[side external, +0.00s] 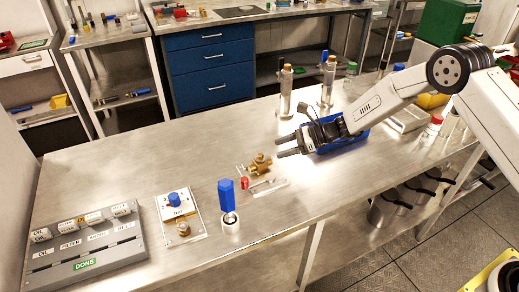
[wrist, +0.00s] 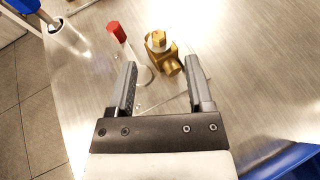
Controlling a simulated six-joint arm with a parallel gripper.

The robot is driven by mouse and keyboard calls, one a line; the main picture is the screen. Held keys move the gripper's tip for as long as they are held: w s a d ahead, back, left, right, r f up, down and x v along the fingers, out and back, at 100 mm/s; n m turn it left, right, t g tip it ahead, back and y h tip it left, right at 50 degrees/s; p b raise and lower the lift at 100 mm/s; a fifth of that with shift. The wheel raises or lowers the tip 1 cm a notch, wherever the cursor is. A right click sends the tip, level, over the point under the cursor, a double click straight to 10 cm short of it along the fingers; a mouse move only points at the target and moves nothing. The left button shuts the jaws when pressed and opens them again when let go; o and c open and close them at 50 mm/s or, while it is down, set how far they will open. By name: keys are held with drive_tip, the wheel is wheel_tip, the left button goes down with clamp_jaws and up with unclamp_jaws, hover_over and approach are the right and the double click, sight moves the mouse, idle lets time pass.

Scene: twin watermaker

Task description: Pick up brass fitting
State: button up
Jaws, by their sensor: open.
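The brass fitting (side external: 260,165) lies on a small clear plate (side external: 273,185) on the metal bench. In the wrist view the brass fitting (wrist: 161,50) shows just beyond my fingertips, nearer the right finger. My gripper (side external: 287,146) is open and empty, to the right of the fitting and apparently above the bench. In the wrist view my gripper (wrist: 164,80) has its two fingers spread, pointing toward the fitting. I cannot tell the exact height between them.
A red-capped white tube (wrist: 117,32) lies close left of the fitting. A blue-topped holder (side external: 227,195) stands further left. A blue tray (side external: 343,140) is under my wrist. Two metal cylinders (side external: 285,92) (side external: 327,85) stand behind. The bench's left middle is clear.

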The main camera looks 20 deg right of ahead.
sight(261, 154)
drive_tip(key=shift+x, duration=1.05)
drive_tip(key=shift+a, duration=0.1)
drive_tip(key=shift+x, duration=2.5)
drive_tip(key=shift+f, duration=0.15)
clamp_jaws()
